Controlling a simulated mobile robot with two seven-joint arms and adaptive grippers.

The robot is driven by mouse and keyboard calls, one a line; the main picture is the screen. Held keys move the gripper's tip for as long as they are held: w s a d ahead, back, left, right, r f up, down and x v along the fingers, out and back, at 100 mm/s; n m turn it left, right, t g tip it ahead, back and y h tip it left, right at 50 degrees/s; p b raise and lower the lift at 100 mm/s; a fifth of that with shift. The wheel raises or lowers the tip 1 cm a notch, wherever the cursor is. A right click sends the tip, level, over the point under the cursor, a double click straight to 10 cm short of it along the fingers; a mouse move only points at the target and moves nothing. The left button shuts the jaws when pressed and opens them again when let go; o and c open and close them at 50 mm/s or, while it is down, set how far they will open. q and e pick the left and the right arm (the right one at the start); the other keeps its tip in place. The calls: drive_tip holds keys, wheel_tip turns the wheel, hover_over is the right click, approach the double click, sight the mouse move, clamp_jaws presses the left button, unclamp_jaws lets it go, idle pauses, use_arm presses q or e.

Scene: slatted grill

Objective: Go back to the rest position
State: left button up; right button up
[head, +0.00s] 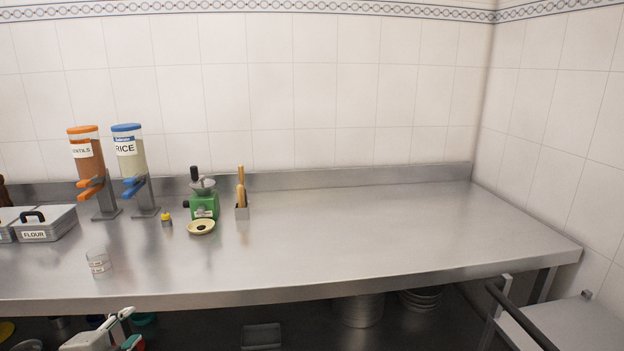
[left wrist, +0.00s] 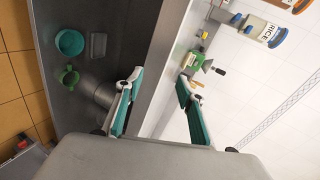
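My left gripper (head: 128,328) shows at the lower left of the head view, in front of the counter's front edge and below its top. In the left wrist view its two teal-padded fingers (left wrist: 160,88) stand wide apart with nothing between them. The steel counter (head: 370,235) lies beyond it. My right gripper shows in neither view.
A glass jar (head: 98,261), flour container (head: 45,224), two dispensers (head: 88,165) and a green grinder (head: 204,200) stand on the counter's left side. Its right side is clear. Below are stacked plates (head: 359,309) and a teal bowl (left wrist: 70,42). A grey-topped cart (head: 575,325) stands lower right.

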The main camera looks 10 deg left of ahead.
use_arm(q)
drive_tip(key=s+d+f+n+g+h, duration=0.1)
drive_tip(key=s+d+f, duration=0.25)
drive_tip(key=f, duration=0.25)
drive_tip(key=s+d+f+n+h, duration=0.1)
drive_tip(key=s+d+f+n, duration=0.1)
drive_tip(key=d+f, duration=0.35)
drive_tip(key=s+d+f+n+g+h, duration=0.1)
drive_tip(key=s+d+f+h, duration=0.1)
drive_tip(key=s+d+f, duration=0.3)
drive_tip(key=s+d+f+n+h, duration=0.1)
drive_tip(key=d+f, duration=0.3)
drive_tip(key=d, duration=0.4)
drive_tip(key=s+d+f+n+h, duration=0.1)
drive_tip(key=s+d+f+n, duration=0.2)
drive_tip(key=d, duration=0.5)
drive_tip(key=shift+s+f+n, duration=0.35)
drive_tip(key=shift+f+n, duration=0.1)
drive_tip(key=shift+n, duration=0.05)
